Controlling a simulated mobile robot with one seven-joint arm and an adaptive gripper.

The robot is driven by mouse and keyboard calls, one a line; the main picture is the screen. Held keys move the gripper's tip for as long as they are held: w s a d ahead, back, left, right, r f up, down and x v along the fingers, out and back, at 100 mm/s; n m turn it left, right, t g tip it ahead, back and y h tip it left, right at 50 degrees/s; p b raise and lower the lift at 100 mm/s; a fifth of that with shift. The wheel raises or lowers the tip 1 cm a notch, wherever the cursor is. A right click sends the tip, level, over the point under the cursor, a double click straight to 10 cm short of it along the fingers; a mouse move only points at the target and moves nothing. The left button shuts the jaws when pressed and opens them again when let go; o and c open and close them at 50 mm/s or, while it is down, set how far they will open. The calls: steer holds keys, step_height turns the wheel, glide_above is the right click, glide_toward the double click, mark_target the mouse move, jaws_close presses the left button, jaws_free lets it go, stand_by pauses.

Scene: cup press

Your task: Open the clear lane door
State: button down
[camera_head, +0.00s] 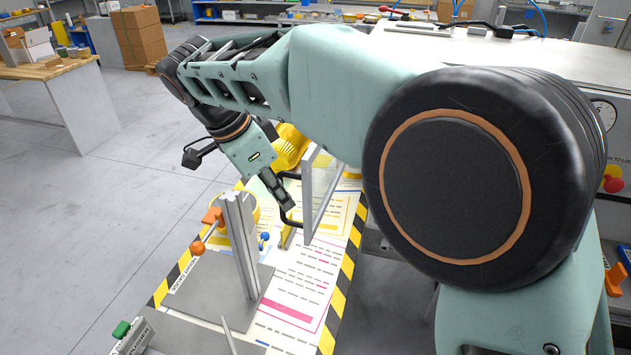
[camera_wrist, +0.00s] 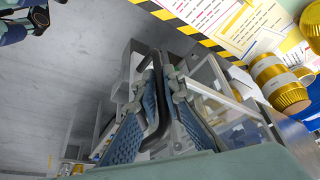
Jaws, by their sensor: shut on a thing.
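The clear lane door (camera_head: 323,188) is a see-through panel in a grey frame, standing upright above the table beside my gripper. Its framed pane also shows in the wrist view (camera_wrist: 212,82). A black bar handle (camera_wrist: 157,98) runs between my blue ribbed finger pads in the wrist view. My gripper (camera_head: 287,203) is shut on this handle, at the left side of the door; it also shows in the wrist view (camera_wrist: 161,80). My arm hides part of the door's surroundings, and I cannot tell how far the door stands open.
A grey metal post (camera_head: 241,245) with orange knobs stands on a dark plate in front of the door. Yellow cylindrical parts (camera_wrist: 278,82) lie beyond the door. Printed sheets cover the table (camera_head: 305,290), edged with black-yellow tape. Open floor (camera_head: 120,215) is at left.

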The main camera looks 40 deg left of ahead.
steer(key=shift+a, duration=0.25)
steer(key=c, duration=2)
jaws_free()
steer(key=shift+c, duration=0.2)
steer(key=v, duration=1.2)
